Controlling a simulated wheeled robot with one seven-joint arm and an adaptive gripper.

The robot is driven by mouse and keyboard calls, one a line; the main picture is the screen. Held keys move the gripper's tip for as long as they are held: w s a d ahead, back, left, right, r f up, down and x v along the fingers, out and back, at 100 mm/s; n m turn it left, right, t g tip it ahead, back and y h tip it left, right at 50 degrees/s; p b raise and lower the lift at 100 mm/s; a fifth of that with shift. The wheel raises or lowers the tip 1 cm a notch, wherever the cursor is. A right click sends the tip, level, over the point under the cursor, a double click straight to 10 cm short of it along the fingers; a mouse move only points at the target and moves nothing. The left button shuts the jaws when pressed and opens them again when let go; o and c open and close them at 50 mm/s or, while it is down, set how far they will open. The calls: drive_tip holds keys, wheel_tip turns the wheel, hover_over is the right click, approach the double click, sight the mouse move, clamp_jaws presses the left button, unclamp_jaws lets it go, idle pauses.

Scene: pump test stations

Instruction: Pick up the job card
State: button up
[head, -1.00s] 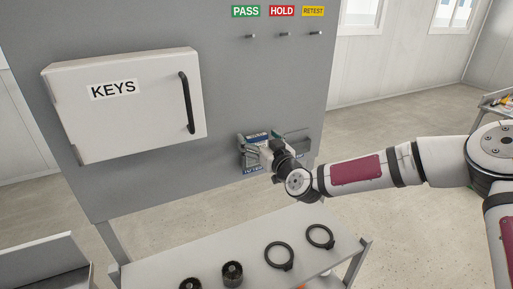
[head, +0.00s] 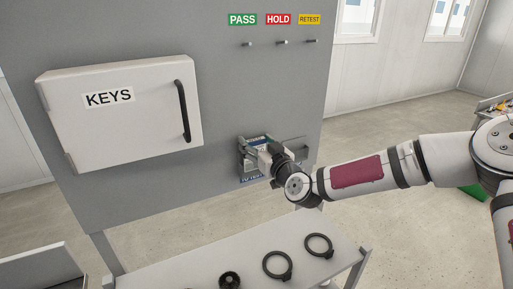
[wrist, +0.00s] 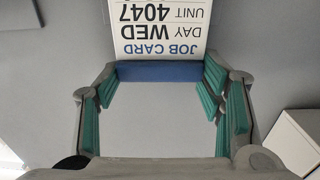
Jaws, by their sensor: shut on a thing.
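The job card (wrist: 160,30) shows upside down in the wrist view, white with dark print reading JOB CARD, DAY WED and UNIT 4047, and a blue band along its near edge. My gripper (wrist: 160,74) is shut on the card, with the teal finger pads at the two sides of the blue band. In the head view, my gripper (head: 260,146) is at a grey holder (head: 297,145) on the grey panel. The hand hides most of the card there, and I cannot tell whether the card still touches the holder.
A white KEYS cabinet (head: 122,115) with a black handle is on the panel to the left. Small pegs (head: 281,42) sit under the PASS, HOLD and RETEST labels. A shelf (head: 205,268) below carries black rings (head: 278,265) and a round black part.

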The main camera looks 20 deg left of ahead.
sight(251, 120)
wheel_tip(251, 120, up, 6)
drive_tip(key=shift+f+b, duration=0.1)
drive_tip(key=shift+b, duration=0.3)
drive_tip(key=v, duration=1.9)
wheel_tip(251, 120, up, 7)
drive_tip(key=p, duration=0.4)
drive_tip(key=shift+s+d+p, duration=0.2)
drive_tip(key=shift+p, duration=0.15)
drive_tip(key=shift+w, duration=0.1)
